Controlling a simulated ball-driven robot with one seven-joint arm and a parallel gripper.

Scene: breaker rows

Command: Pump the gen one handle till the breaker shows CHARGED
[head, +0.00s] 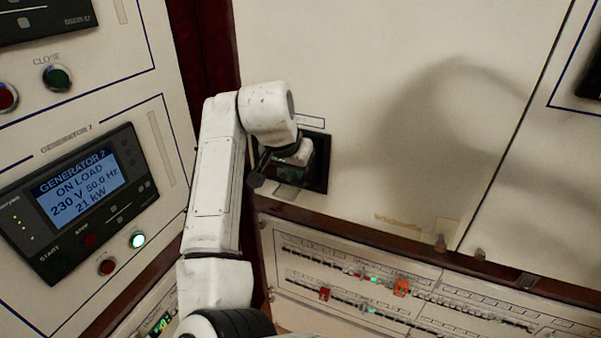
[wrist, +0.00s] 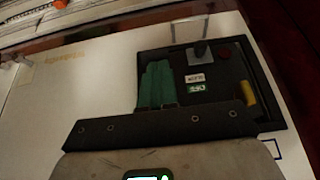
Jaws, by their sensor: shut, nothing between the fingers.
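The breaker (head: 320,165) sits in a dark recess in the cream panel, partly hidden by my arm in the head view. In the wrist view the breaker face (wrist: 214,72) shows a grey part (wrist: 198,50), a red button (wrist: 224,54), a white label (wrist: 195,77) and a green label (wrist: 198,89). Their lettering is too small to read surely. A yellow piece (wrist: 246,98) stands at its right side; I cannot tell whether it is the handle. My gripper (wrist: 157,66) is shut and empty, its green fingers side by side before the breaker's left part. Contact is unclear.
The Generator 2 display (head: 80,190) reads ON LOAD on the left panel, with lit and unlit buttons nearby. A row panel of small breakers (head: 400,289) runs below right.

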